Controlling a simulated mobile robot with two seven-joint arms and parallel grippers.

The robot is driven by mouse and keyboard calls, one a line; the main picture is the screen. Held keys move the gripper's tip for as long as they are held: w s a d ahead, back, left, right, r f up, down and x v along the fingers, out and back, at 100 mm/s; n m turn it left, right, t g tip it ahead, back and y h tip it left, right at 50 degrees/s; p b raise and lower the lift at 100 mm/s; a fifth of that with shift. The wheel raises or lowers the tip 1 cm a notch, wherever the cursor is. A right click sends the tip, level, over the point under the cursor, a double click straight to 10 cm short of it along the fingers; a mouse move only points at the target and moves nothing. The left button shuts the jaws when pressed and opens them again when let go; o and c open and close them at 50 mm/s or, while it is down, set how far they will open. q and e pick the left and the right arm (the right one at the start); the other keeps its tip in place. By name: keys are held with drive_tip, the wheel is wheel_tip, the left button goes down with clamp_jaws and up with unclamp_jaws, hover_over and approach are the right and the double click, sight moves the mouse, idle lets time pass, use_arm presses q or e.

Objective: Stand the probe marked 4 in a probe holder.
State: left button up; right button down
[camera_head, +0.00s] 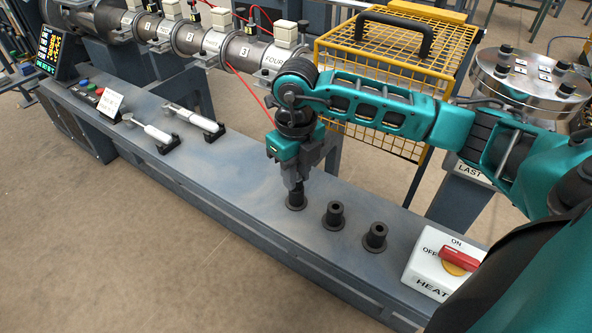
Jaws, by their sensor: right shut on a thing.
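My right gripper (296,182) points straight down over the leftmost of three dark probe holders (296,201) on the bench. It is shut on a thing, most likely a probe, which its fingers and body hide. I cannot read any number on it, nor tell how far it is in the holder. The middle holder (333,216) and the right holder (375,237) stand upright and look empty. Two white probes (154,132) (201,121) lie on dark rests on the left part of the bench; their markings are too small to read. My left gripper is not in view.
A white heater switch box (444,272) with a red handle stands right of the holders. Behind the bench are a barrel with numbered boxes (245,55) and a yellow mesh guard (390,60). A small card (111,103) and display (48,50) are at left.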

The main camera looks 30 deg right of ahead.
drive_tip(key=c, duration=0.8)
unclamp_jaws()
drive_tip(key=shift+c, duration=0.2)
drive_tip(key=shift+r, duration=0.1)
